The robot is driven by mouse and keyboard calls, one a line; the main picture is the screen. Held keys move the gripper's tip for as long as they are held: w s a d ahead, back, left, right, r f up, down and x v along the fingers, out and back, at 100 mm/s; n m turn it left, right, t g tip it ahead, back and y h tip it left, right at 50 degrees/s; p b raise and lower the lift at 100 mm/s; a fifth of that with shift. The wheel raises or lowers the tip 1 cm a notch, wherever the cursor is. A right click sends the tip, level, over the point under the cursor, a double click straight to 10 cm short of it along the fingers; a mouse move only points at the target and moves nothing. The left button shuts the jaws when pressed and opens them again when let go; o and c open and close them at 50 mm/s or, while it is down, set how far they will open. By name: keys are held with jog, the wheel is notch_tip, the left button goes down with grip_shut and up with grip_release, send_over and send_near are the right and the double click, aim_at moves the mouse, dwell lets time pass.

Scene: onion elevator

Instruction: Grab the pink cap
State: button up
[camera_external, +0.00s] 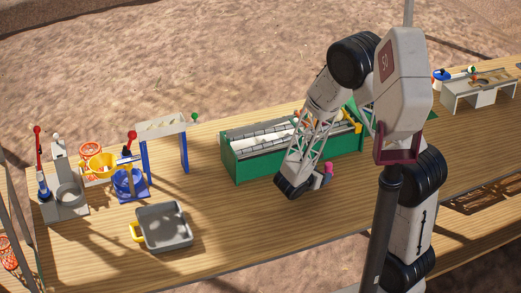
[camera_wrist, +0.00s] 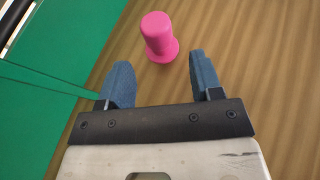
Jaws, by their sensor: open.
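The pink cap (camera_wrist: 159,38) shows in the wrist view on the wooden tabletop, just beyond my fingertips and roughly in line with the gap between them. It has a rounded body and a wider flange at the end nearer my gripper. My gripper (camera_wrist: 160,75) is open and empty, with blue fingers apart and not touching the cap. In the external view the pink cap (camera_external: 328,169) shows small and partly hidden beside my gripper (camera_external: 291,188), near the front of the green box.
The green box (camera_external: 237,169) with grey slats stands close behind and left of my gripper; its wall (camera_wrist: 50,110) fills the left of the wrist view. A grey tray (camera_external: 164,228) and a blue-legged stand (camera_external: 163,130) are further left. The front tabletop (camera_external: 235,220) is clear.

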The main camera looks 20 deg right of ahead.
aim_at(329, 163)
jog(key=shift+d, duration=0.1)
jog(key=shift+x, duration=2.5)
jog(key=shift+c, duration=0.3)
jog(key=c, duration=0.7)
jog(key=shift+r, duration=0.15)
jog(key=shift+r, duration=1.7)
jog(key=s, duration=0.5)
jog(key=s+r, duration=0.1)
jog(key=s, duration=1)
jog(key=shift+a+r, duration=0.15)
jog(key=shift+a, duration=0.25)
